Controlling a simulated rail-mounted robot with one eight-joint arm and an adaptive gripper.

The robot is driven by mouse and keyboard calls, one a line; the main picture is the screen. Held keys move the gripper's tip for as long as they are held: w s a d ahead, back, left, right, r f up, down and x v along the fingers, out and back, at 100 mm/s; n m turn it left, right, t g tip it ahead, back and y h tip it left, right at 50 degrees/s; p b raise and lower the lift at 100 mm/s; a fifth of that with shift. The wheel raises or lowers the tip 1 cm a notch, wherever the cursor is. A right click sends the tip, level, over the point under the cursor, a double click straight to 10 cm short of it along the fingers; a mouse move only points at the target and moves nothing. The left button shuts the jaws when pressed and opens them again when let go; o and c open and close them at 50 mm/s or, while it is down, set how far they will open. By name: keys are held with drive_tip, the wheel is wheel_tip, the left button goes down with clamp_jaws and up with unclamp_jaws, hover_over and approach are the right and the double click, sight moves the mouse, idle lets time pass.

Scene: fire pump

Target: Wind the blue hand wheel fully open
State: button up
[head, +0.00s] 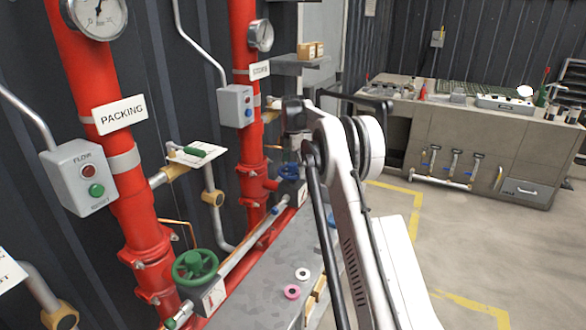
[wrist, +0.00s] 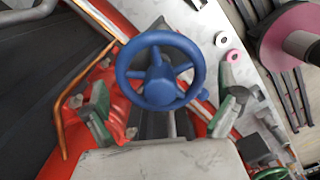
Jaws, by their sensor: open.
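The blue hand wheel (wrist: 160,71) shows almost whole near the middle of the wrist view, with its rim, spokes and hub facing me. In the head view the blue hand wheel (head: 288,170) is small, low on the far red pipe and partly covered by my arm. My gripper (wrist: 167,94) is open, with one finger on each side of the wheel in the wrist view. Gaps show between the fingers and the rim, and nothing is held. How far the fingers are above the wheel I cannot tell.
A green hand wheel (head: 195,267) sits on the nearer red pipe (head: 130,210). A pink ring (head: 292,292) and a white ring (head: 302,274) lie on the grey bench. Open floor (head: 480,245) lies right.

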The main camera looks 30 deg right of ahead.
drive_tip(key=m, duration=0.7)
drive_tip(key=shift+s+m, duration=0.1)
drive_tip(key=shift+m, duration=0.3)
drive_tip(key=m, duration=0.4)
drive_tip(key=shift+b, duration=0.35)
drive_tip(key=m, duration=0.4)
drive_tip(key=shift+a, duration=0.1)
drive_tip(key=c, duration=1.3)
drive_tip(key=shift+o, duration=0.2)
drive_tip(key=n, duration=0.5)
drive_tip(key=shift+n, duration=1.5)
